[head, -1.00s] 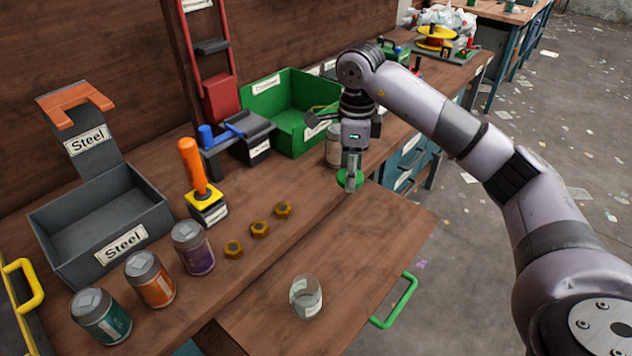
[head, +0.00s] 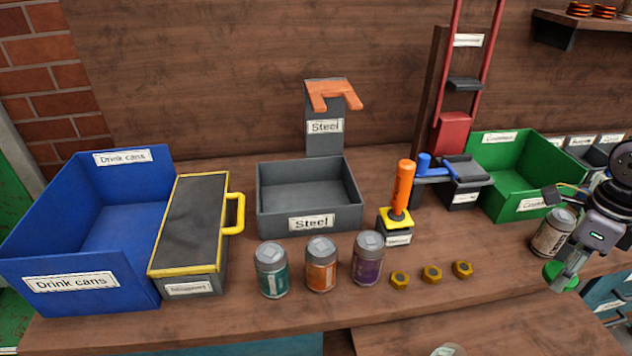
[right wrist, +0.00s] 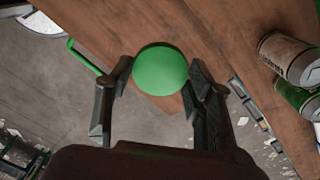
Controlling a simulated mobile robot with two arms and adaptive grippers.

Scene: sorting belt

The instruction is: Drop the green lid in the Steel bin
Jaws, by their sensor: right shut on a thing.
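The green lid (head: 562,277) is at the right edge of the head view, held at the tips of my right gripper (head: 568,268). In the right wrist view the round green lid (right wrist: 160,69) sits between the two fingers (right wrist: 158,80), which are shut on it. The grey Steel bin (head: 310,190) stands at the back middle of the bench, open-topped and empty as far as I see, with a Steel label on its front and on the post behind. The lid is well to the right of it. My left gripper is in neither view.
Three jars (head: 320,265) stand in front of the Steel bin. A blue Drink cans bin (head: 130,200) is left, a green bin (head: 500,150) right, a can (head: 552,235) beside my gripper.

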